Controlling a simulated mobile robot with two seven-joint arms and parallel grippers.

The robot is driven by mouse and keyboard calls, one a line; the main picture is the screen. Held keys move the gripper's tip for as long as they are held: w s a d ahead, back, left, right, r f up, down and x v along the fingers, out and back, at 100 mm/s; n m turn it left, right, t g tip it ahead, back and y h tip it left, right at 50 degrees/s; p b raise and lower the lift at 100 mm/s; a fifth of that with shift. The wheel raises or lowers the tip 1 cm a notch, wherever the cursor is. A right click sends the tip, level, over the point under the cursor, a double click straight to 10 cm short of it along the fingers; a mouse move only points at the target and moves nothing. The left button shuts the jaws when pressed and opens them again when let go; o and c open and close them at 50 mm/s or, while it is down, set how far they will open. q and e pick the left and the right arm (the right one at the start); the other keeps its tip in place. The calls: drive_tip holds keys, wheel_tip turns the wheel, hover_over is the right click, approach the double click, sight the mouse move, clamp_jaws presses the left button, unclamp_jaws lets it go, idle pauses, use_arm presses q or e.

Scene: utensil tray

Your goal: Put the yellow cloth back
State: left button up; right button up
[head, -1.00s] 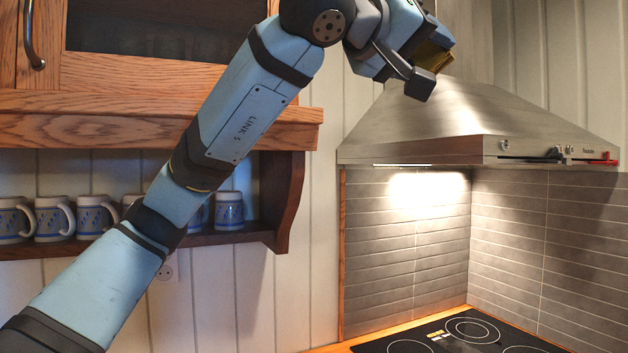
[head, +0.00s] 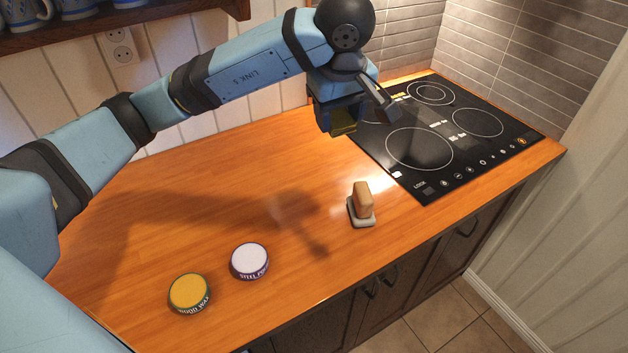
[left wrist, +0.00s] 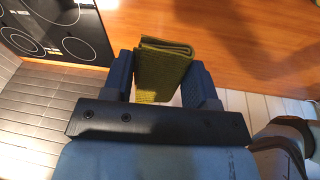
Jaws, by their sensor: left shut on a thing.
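The yellow cloth (left wrist: 165,65) is a folded, olive-yellow piece between the two fingers of my left gripper (left wrist: 166,85) in the left wrist view. In the head view the left gripper (head: 352,118) is above the wooden counter, near the left edge of the cooktop, pointing down. The gripper is shut on the cloth, and a small part of the cloth (head: 343,129) shows below it. The cloth is clear of the counter. My right gripper is in neither view.
The black cooktop (head: 420,150) lies at right. The counter's left and middle are mostly clear.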

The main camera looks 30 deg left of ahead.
use_arm(q)
drive_tip(key=s+f+n+g+h+p, duration=0.1)
drive_tip(key=s+f+g, duration=0.1)
drive_tip(key=s+f, duration=0.35)
drive_tip(key=p, duration=0.2)
hover_over(317, 239)
wheel_tip(317, 239, down, 16)
drive_tip(key=shift+f, duration=0.15)
wheel_tip(317, 239, down, 4)
drive_tip(key=shift+f, duration=0.55)
drive_tip(key=o, duration=0.8)
drive_tip(key=shift+o, duration=0.2)
drive_tip(key=shift+r, duration=0.1)
